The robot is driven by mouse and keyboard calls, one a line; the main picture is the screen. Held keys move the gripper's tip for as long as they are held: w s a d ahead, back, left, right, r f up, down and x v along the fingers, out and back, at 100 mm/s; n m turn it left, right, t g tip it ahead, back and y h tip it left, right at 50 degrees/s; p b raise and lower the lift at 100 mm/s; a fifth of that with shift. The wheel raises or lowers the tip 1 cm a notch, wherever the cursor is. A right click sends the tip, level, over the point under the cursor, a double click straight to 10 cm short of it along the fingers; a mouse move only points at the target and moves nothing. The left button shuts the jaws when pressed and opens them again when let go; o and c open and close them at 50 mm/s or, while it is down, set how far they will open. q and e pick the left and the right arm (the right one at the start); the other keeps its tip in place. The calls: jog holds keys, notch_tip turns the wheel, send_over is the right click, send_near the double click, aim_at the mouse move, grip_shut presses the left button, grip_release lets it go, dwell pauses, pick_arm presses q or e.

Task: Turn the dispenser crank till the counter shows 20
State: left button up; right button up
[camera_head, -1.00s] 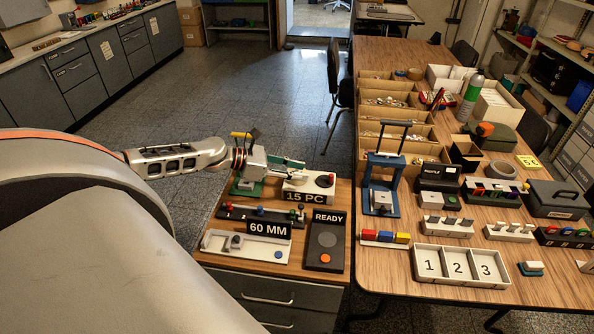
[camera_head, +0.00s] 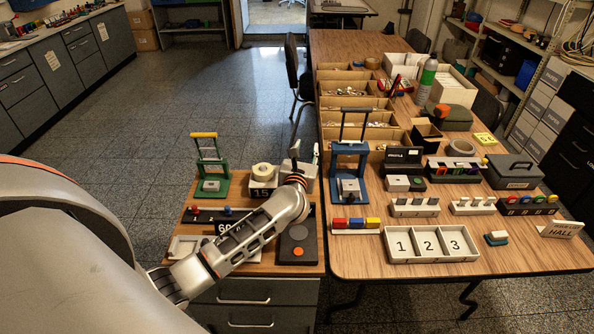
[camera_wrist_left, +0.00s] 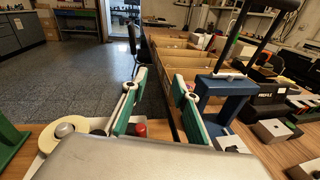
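The dispenser is a pale box with a beige disc (camera_head: 264,174) on top. Its counter plate (camera_head: 261,192) reads 15 in the head view, with its right part hidden by my arm. My left gripper (camera_head: 305,151) is at the dispenser's right side. In the left wrist view its two green-padded fingers (camera_wrist_left: 160,76) are spread, with nothing clasped between their tips. The red crank knob (camera_wrist_left: 140,128) shows low between the fingers, close to the left one; I cannot tell whether they touch. In the head view the knob is hidden. My right gripper is not in view.
A green press frame (camera_head: 211,165) stands left of the dispenser. A blue press frame (camera_head: 349,165) stands close on the right, on the wooden table. A dark panel with an orange button (camera_head: 298,251) and the 60 MM fixture lie in front, partly under my arm.

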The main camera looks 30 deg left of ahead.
pick_arm(q)
jog(key=s+d+f+n+g+y, duration=0.3)
jog(key=s+d+n+g+y, duration=0.15)
jog(key=s+n+g, duration=0.3)
jog(key=x, duration=0.7)
jog(key=shift+a+f+b, duration=0.1)
jog(key=shift+a+b, duration=0.1)
jog(key=shift+b, duration=0.2)
grip_shut()
